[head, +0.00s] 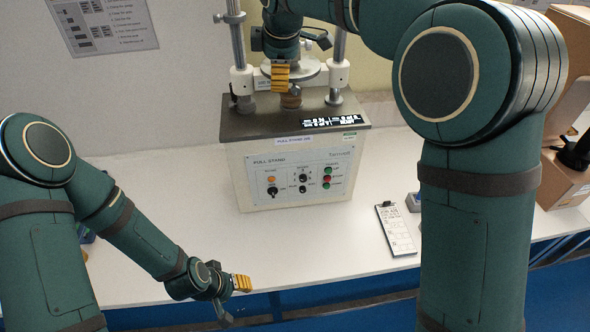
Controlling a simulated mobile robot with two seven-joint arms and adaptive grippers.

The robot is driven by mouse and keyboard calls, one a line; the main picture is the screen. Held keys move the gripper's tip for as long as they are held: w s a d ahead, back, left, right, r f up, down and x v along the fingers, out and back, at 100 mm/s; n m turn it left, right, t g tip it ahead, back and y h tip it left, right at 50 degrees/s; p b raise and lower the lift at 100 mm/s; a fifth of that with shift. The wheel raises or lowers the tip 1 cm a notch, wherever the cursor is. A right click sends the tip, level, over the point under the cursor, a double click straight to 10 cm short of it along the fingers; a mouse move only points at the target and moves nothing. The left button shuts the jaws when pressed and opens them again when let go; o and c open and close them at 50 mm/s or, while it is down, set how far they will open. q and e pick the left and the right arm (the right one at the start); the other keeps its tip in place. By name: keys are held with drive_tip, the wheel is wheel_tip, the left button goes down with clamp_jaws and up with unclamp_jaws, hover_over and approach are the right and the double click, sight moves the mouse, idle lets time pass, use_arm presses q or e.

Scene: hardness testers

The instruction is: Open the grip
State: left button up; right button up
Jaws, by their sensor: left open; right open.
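The pull stand (303,183) stands on the white bench, with a front panel of knobs and red and green buttons and two upright columns. My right gripper (281,74) is between the columns, in front of the round plate (303,70), its yellow finger pad pointing down. It is open. Just below it is a small brownish round piece (291,99) on the stand's dark top; I cannot tell whether the gripper touches it. The grip's jaws are not clearly visible, with the gripper and arm in front. My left gripper (232,296) is open and empty at the bench's front edge.
A clipboard (396,229) with a printed sheet lies right of the stand. Cardboard boxes (565,180) stand at the far right, partly behind my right arm. A printed sheet (102,22) hangs on the wall. The bench (150,185) is clear left of the stand.

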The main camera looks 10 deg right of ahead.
drive_tip(key=s+d+f+m+y, duration=0.1)
drive_tip(key=s+f+m, duration=0.1)
drive_tip(key=f, duration=1)
drive_tip(key=s+d+f+m+g, duration=0.1)
drive_tip(key=f+m, duration=0.3)
drive_tip(key=f, duration=0.8)
drive_tip(key=shift+s+y, duration=0.4)
drive_tip(key=shift+s, duration=0.15)
drive_tip(key=shift+d, duration=0.1)
